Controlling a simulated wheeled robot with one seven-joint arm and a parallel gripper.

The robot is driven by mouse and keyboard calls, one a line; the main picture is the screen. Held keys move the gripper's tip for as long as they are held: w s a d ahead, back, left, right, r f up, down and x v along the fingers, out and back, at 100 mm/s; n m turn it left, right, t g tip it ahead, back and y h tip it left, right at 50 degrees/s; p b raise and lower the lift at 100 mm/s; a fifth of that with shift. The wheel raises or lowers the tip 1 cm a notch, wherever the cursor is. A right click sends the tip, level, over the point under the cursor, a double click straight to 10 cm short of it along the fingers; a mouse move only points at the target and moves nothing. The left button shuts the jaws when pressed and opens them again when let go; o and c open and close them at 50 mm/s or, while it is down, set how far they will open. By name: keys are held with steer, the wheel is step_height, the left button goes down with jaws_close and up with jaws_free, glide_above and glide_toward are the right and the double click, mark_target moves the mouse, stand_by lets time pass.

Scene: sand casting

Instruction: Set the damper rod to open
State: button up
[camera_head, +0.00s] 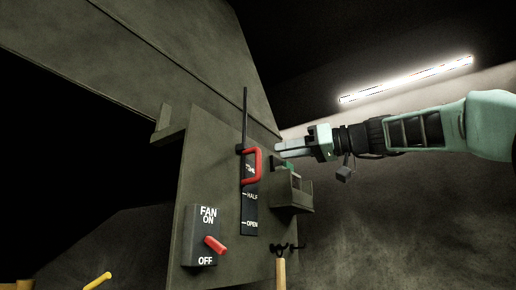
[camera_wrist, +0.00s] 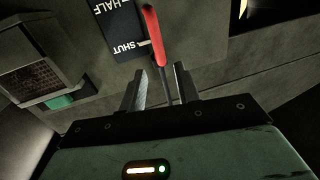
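The damper rod (camera_head: 245,112) is a thin dark upright rod with a red loop handle (camera_head: 258,166). The handle stands at the upper, SHUT end of a black scale plate (camera_head: 249,212), with HALF and OPEN marked below it. In the wrist view the red handle (camera_wrist: 154,36) is beside the SHUT label, and the thin rod runs down between my finger outlines. My gripper (camera_head: 279,149) is to the right of the handle in the head view, apparently apart from it. In the wrist view my gripper (camera_wrist: 160,80) is open, with nothing visibly clamped between its fingers.
A fan switch box (camera_head: 207,228) with a red lever is at the panel's lower left. A small grey box (camera_head: 292,194) juts out right of the scale. A wooden-handled tool (camera_head: 281,273) hangs below. The space right of the panel is mostly clear.

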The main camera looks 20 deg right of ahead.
mark_target(258, 154)
steer(key=p+x, duration=0.3)
steer(key=x, duration=0.5)
steer(key=shift+w+a, duration=0.1)
jaws_close()
